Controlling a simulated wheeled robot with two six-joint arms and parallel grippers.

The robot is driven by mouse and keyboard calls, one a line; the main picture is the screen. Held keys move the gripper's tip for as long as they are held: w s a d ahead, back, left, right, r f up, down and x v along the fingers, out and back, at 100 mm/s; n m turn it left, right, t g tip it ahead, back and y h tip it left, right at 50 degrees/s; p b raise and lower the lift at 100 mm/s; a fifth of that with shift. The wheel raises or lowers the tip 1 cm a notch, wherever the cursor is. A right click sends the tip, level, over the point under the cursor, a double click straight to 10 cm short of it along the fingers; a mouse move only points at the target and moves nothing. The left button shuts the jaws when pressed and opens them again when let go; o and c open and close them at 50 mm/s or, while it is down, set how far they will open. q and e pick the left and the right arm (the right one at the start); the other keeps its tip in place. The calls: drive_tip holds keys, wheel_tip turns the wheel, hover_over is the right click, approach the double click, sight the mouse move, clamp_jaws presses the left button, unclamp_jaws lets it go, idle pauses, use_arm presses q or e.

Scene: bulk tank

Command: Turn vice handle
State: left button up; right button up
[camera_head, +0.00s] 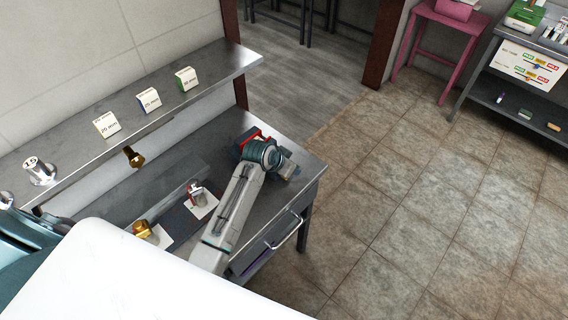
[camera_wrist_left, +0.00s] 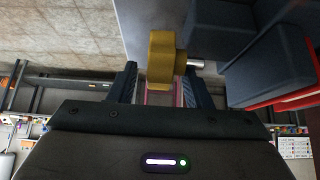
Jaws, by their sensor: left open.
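The vice (camera_head: 250,137), with red and dark blue parts, sits near the far right corner of the metal workbench, partly hidden behind my left arm. In the left wrist view its dark blue body (camera_wrist_left: 270,65) is at the right. The yellow-gold vice handle (camera_wrist_left: 162,55) stands on a short silver rod that runs right to the body. My left gripper (camera_wrist_left: 160,88) is open, with one finger on each side of the handle's near end; I cannot tell whether they touch it. In the head view my left wrist hides the handle. My right gripper is not in view.
The workbench (camera_head: 312,160) has a drawer with a bar handle (camera_head: 284,232). Small boxes (camera_head: 148,99) and a metal weight (camera_head: 38,170) stand on the shelf above. A brass fitting (camera_head: 147,231) and a red-silver piece (camera_head: 200,197) lie left of my arm. Tiled floor to the right is clear.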

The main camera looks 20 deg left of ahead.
use_arm(q)
drive_tip(key=b+v, duration=0.3)
drive_tip(key=v, duration=0.7)
drive_tip(key=shift+s+r, duration=0.15)
drive_tip(key=shift+s, duration=0.05)
drive_tip(key=shift+w, duration=0.15)
